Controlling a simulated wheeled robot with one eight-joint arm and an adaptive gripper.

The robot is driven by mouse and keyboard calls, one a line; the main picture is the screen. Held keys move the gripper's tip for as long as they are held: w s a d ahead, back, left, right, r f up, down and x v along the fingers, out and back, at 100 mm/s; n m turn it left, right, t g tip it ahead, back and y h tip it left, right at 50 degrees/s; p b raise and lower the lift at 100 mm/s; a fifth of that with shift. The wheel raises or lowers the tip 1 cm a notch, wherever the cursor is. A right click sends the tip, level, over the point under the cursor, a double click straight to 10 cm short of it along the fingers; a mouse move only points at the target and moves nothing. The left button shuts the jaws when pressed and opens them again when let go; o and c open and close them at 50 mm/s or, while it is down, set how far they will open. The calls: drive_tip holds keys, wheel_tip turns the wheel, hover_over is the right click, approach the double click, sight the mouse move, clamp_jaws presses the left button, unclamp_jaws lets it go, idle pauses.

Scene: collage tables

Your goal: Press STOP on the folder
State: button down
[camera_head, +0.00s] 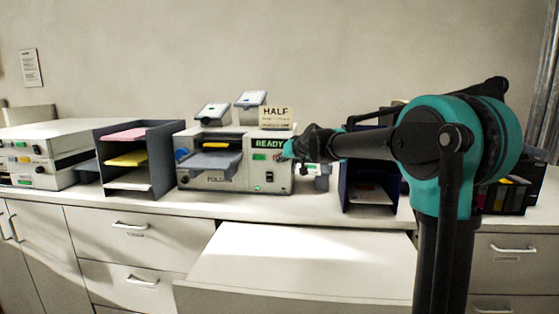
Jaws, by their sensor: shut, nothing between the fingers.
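The folder (222,182) is a grey-white machine on the counter, left of centre, marked "FOLD…" on its front. Its green display (268,143) reads READY. A green button (259,157) sits below the display, with a small red spot just right of it, close to my gripper; I cannot read any STOP label. My gripper (287,152) is shut and empty, at the folder's upper right front corner. Its tip overlaps the display's right end in the picture. I cannot tell whether it touches the folder.
A dark tray rack (112,166) with coloured paper stands left of the folder, and another machine (28,158) beyond it. A second dark rack (370,197) stands right, partly behind my arm. A drawer (290,262) is pulled out below. A HALF sign (277,113) stands atop the folder.

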idle(0.4)
drive_tip(key=shift+s, duration=0.85)
drive_tip(key=shift+s+a, duration=0.15)
drive_tip(key=shift+s, duration=2.35)
